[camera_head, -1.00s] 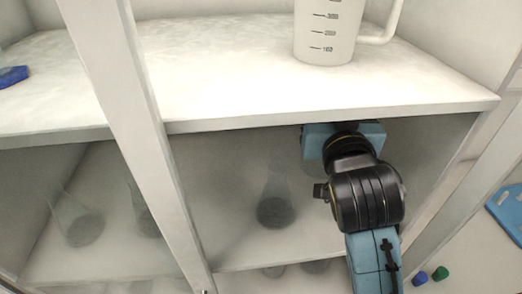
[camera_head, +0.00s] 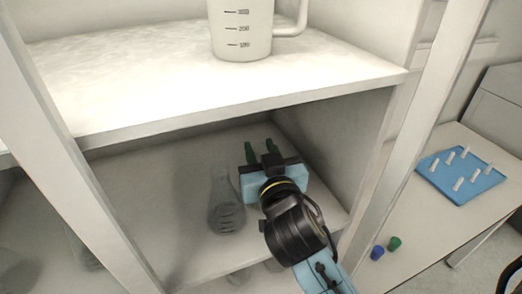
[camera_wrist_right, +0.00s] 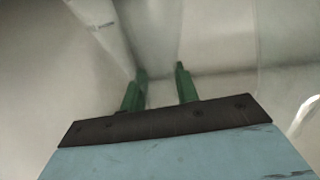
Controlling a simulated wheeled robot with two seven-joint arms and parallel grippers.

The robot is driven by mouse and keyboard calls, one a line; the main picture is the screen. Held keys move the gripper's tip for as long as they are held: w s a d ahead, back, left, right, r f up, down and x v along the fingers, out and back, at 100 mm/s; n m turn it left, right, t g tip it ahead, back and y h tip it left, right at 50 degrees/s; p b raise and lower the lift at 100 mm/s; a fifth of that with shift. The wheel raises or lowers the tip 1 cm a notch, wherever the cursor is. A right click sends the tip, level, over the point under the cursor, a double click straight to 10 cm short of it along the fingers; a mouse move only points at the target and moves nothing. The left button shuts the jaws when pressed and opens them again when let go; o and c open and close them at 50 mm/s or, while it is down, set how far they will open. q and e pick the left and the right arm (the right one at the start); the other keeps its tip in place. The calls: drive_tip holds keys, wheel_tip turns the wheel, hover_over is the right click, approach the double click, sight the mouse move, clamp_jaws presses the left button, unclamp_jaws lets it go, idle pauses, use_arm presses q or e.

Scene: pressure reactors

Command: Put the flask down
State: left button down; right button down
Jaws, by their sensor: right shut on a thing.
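My right gripper (camera_head: 262,147) reaches into the lower compartment of the shelf unit, its green fingers pointing inward. In the right wrist view the fingers (camera_wrist_right: 160,82) stand a little apart, shut on the flask, whose clear glass barely shows between them. I cannot make out its base or whether it touches the shelf. Another clear conical flask (camera_head: 227,208) with a dark base stands upright on the lower shelf (camera_head: 195,262), just left of the gripper. My left gripper is not in view.
A white measuring jug (camera_head: 240,30) stands on the upper shelf (camera_head: 130,85), above my arm. A post (camera_head: 75,185) is at left and a side wall at right. A blue pegged rack (camera_head: 462,176) and two small caps lie on the bench at right.

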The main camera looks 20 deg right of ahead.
drive_tip(key=c, duration=1.5)
unclamp_jaws()
drive_tip(key=shift+f, duration=0.2)
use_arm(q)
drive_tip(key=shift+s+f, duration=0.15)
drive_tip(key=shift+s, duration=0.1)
use_arm(e)
drive_tip(key=o, duration=0.4)
drive_tip(key=shift+o, duration=0.2)
drive_tip(key=shift+r, duration=0.1)
drive_tip(key=shift+r, duration=0.15)
drive_tip(key=shift+s+a, duration=0.1)
drive_tip(key=shift+s, duration=0.25)
drive_tip(key=s, duration=0.4)
drive_tip(key=shift+s+a+b, duration=0.3)
drive_tip(key=shift+a+b, duration=0.05)
drive_tip(key=shift+a, duration=0.05)
use_arm(q)
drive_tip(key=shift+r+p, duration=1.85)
drive_tip(key=shift+p, duration=0.25)
use_arm(e)
drive_tip(key=s+a, duration=0.1)
drive_tip(key=s, duration=0.5)
drive_tip(key=shift+s, duration=0.25)
